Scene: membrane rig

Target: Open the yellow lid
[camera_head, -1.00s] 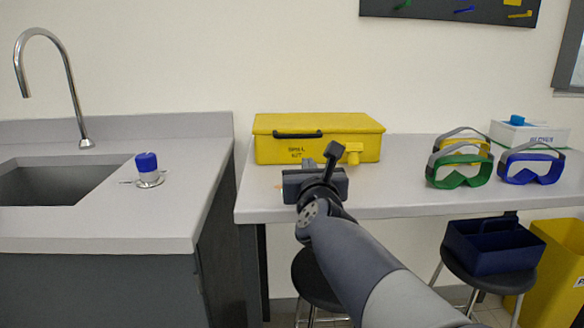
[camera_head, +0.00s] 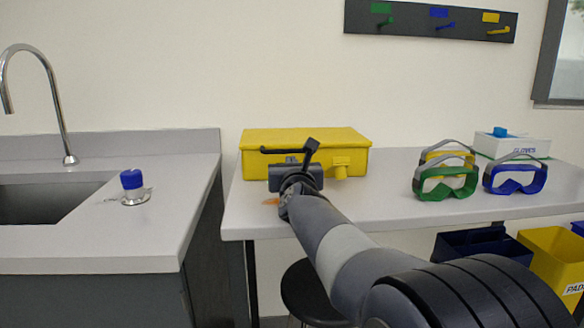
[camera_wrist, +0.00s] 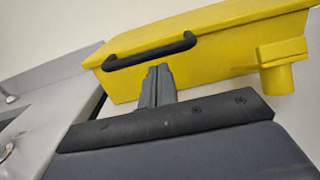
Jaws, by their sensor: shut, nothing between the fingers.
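The yellow spill kit box (camera_head: 352,160) stands on the grey bench, its yellow lid (camera_head: 310,138) down. A black bar handle (camera_head: 280,150) runs along the lid's front edge, and a yellow latch block (camera_head: 341,166) sticks out to its right. In the wrist view the lid handle (camera_wrist: 150,52) and the latch (camera_wrist: 280,65) lie just beyond my gripper (camera_wrist: 157,70). My gripper is shut and empty. Its fingertips are just below the handle in that view; I cannot tell whether they touch it. My wrist hides part of the box front in the head view.
Green goggles (camera_head: 446,184), blue goggles (camera_head: 515,178) and a glove box (camera_head: 512,147) stand right of the box. A sink (camera_head: 45,200) and a blue-capped fitting (camera_head: 132,185) are on the left counter. A stool (camera_head: 312,295) stands below the bench.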

